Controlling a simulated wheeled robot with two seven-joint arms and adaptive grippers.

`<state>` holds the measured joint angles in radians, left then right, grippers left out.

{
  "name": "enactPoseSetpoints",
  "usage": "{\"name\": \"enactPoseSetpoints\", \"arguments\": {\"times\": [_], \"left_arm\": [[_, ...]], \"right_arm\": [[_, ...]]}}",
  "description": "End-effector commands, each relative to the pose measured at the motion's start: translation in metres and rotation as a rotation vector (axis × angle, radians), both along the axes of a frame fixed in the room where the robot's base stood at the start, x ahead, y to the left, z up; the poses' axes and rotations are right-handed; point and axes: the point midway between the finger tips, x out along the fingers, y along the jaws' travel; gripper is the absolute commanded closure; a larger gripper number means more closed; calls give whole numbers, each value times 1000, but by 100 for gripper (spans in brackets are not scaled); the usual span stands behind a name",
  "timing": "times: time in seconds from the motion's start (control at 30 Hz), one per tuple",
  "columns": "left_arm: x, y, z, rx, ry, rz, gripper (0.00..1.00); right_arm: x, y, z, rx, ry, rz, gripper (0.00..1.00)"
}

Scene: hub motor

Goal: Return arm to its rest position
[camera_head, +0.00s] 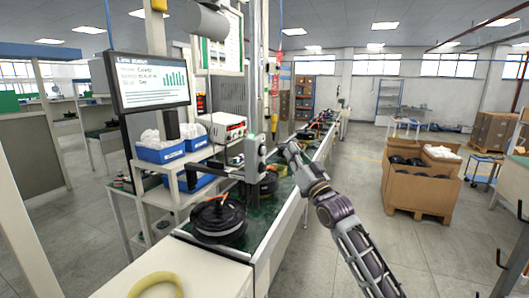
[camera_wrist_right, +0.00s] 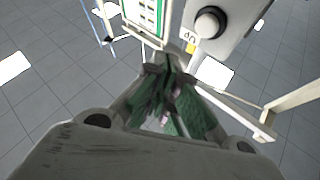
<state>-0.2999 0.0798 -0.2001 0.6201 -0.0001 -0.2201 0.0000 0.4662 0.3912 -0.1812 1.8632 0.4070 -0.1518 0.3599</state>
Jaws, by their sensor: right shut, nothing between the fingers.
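My right arm (camera_head: 345,225) comes in from the lower right of the head view and reaches up and forward over the right edge of the conveyor. Its gripper end (camera_head: 286,150) is small there, close to the upright station fixture (camera_head: 252,158). In the right wrist view the right gripper (camera_wrist_right: 168,72) is shut and empty, with its fingers together. I cannot tell from the head view how far the gripper is from the fixture. My left gripper is not in view. A black hub motor (camera_head: 217,221) with orange wire rests on the near part of the green conveyor.
A second motor (camera_head: 265,184) sits farther along the conveyor by the fixture. Blue bins (camera_head: 160,151), a power supply (camera_head: 222,126) and a monitor (camera_head: 150,78) stand left. A cardboard box (camera_head: 418,188) stands right, with open floor between. A yellow ring (camera_head: 155,285) lies on the near table.

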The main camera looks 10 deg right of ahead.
Motion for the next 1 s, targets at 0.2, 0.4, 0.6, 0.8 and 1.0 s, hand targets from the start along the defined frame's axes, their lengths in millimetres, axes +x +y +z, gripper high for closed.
{"name": "enactPoseSetpoints", "arguments": {"times": [0.2, 0.4, 0.6, 0.8, 1.0], "left_arm": [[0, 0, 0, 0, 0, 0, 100], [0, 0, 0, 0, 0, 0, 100], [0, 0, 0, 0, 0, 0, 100], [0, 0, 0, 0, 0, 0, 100], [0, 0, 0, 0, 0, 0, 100]], "right_arm": [[0, 0, 0, -23, -8, -13, 100], [1, 0, -2, -95, -22, -56, 100], [23, -15, -32, -197, 14, -139, 100], [53, -38, -81, -282, 90, -213, 100], [85, -70, -153, -377, 207, -290, 100]]}}
